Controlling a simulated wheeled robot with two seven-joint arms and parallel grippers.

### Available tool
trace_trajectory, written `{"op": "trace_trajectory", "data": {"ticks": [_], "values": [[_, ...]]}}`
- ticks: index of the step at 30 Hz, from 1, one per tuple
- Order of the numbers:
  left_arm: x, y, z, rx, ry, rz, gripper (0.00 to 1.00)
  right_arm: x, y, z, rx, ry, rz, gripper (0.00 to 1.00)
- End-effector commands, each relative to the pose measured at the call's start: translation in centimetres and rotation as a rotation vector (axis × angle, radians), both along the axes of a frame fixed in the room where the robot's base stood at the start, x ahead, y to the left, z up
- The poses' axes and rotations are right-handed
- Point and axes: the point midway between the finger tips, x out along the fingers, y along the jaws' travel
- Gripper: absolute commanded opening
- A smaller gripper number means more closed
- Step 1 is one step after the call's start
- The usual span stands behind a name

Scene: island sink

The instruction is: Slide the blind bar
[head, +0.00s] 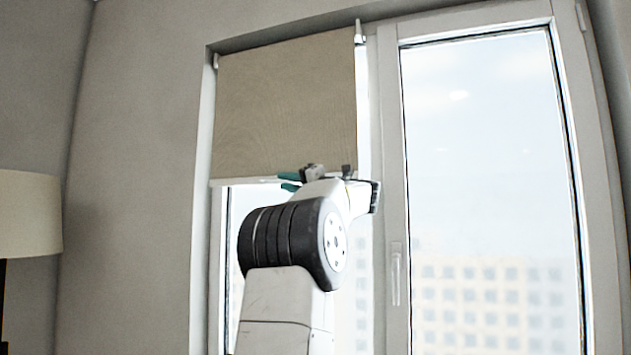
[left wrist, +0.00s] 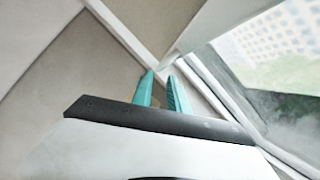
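The blind (head: 285,105) is a brown fabric sheet hanging over the upper part of the left window pane. Its white bar (head: 240,182) runs along the lower edge and shows as a pale strip in the left wrist view (left wrist: 124,35). My left gripper (head: 288,182) has teal fingers at the bar, one above and one below its level. In the left wrist view my left gripper (left wrist: 160,76) shows its fingers apart, with their tips close to the bar. Contact with the bar cannot be made out. My right gripper is out of view.
A window with a white frame and handle (head: 396,274) stands to the right of the blind. A lamp shade (head: 28,213) is at the far left. The grey wall (head: 135,150) between them is bare. Clear glass lies below the blind.

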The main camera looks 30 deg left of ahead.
Motion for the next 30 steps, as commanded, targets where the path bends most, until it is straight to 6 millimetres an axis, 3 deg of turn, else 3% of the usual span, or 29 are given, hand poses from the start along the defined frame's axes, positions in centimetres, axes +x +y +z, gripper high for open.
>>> {"op": "trace_trajectory", "data": {"ticks": [13, 18, 26, 29, 30], "values": [[1.3, 6.1, 1.4, 0.003, 0.001, 0.001, 0.2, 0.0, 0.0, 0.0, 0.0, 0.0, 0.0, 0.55], [1.6, 7.1, 1.6, 0.003, 0.003, -0.001, 0.2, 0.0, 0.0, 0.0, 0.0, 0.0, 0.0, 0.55], [1.6, 7.2, 1.7, 0.003, 0.003, -0.003, 0.2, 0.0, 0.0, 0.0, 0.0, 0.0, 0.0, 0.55], [1.6, 7.2, 1.7, 0.003, 0.003, -0.003, 0.0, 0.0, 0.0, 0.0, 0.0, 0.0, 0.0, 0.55], [1.6, 7.2, 1.7, 0.003, 0.003, -0.003, 0.0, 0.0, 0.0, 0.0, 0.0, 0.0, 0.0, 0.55]]}}
